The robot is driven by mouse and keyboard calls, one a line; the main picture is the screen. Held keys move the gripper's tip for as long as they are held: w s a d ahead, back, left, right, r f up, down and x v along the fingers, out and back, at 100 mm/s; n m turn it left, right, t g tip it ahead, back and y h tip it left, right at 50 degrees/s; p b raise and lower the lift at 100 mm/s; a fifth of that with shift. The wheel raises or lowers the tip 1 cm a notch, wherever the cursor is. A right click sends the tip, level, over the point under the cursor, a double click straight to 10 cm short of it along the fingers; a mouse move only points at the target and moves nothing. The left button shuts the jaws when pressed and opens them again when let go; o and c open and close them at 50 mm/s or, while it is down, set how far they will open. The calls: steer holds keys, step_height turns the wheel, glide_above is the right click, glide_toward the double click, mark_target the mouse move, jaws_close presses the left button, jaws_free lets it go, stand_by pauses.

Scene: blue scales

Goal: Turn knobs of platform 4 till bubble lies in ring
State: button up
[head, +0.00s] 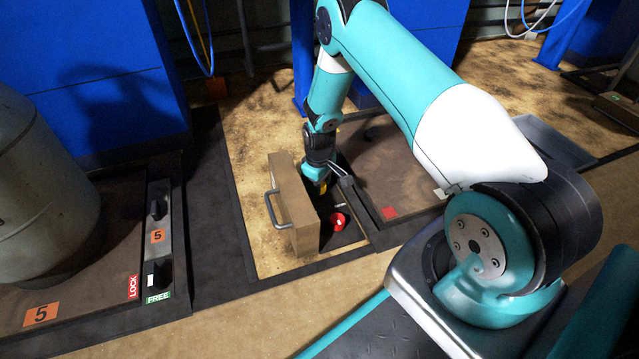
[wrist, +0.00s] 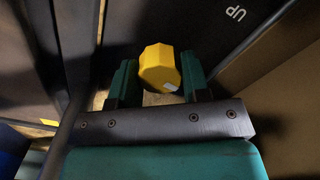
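A yellow faceted knob (wrist: 160,68) sits between the green fingers of my gripper (wrist: 160,80) in the wrist view. In the head view my gripper (head: 324,182) reaches down behind an upright tan panel with a handle (head: 293,205), and only a bit of yellow shows there. A red round piece with a white mark (head: 338,221) is just below, in a dark recess. The bubble, its ring and a platform number 4 cannot be made out.
A platform marked 5 (head: 40,314) with a grey tank (head: 38,190) and a LOCK/FREE switch strip (head: 158,240) stands at left. The tan panel rises close beside my gripper.

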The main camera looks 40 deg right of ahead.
steer(key=shift+r+m+p, duration=0.1)
steer(key=shift+m+p, duration=0.2)
steer(key=shift+p, duration=0.15)
steer(key=shift+r+m+p, duration=0.1)
steer(key=shift+m+p, duration=0.4)
steer(key=shift+p, duration=0.25)
steer(key=shift+m+p, duration=1.2)
steer(key=shift+p, duration=0.05)
steer(key=m+p, duration=0.3)
steer(key=m, duration=0.2)
steer(key=shift+m, duration=0.3)
steer(key=shift+f+p, duration=0.2)
steer(key=shift+p, duration=0.1)
steer(key=o, duration=0.9)
steer(key=shift+o, duration=0.2)
steer(key=shift+r, duration=0.1)
